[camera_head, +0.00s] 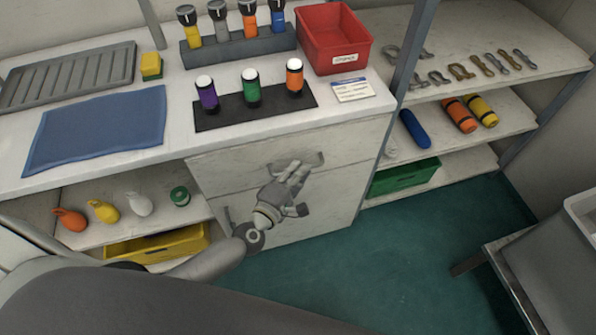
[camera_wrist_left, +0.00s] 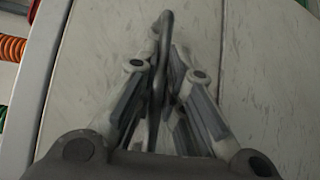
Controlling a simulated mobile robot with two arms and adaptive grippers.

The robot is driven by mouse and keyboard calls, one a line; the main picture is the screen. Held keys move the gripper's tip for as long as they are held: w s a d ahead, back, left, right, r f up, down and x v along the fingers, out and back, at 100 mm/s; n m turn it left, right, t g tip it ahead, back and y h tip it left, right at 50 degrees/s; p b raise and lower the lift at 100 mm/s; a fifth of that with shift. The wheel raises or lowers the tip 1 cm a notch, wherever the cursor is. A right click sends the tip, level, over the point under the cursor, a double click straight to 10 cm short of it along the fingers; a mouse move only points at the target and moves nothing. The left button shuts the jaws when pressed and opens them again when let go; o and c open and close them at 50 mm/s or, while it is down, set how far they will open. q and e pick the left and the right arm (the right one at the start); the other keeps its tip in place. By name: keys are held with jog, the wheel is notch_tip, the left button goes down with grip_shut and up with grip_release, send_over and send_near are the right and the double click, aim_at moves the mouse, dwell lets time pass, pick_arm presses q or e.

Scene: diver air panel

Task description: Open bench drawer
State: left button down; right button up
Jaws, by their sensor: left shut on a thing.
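The bench drawer (camera_head: 232,168) is a pale scuffed front under the bench top, with a dark grey bar handle (camera_head: 312,158). It looks flush with the bench, though my arm covers part of it. My left gripper (camera_head: 296,172) reaches up to the handle and is shut on it. In the left wrist view the handle (camera_wrist_left: 164,30) runs as a dark bar between the closed fingers, with the pale drawer front (camera_wrist_left: 240,50) behind. My right gripper is not in view.
Above the drawer, the bench top (camera_head: 180,148) holds a black mat (camera_head: 220,115) with capped bottles and a red bin (camera_head: 333,40). Open shelves flank the drawer, with a yellow crate (camera_head: 160,247) and a green crate (camera_head: 405,180). Green floor (camera_head: 410,255) in front is clear.

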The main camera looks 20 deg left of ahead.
pick_arm(q)
jog(key=s+d, duration=0.8)
jog(key=s, duration=0.3)
jog(key=s+d, duration=0.7)
jog(key=s, duration=0.5)
jog(key=shift+d, duration=0.35)
jog(key=shift+s, duration=0.1)
jog(key=c, duration=1.5)
grip_release()
jog(key=shift+r, duration=0.1)
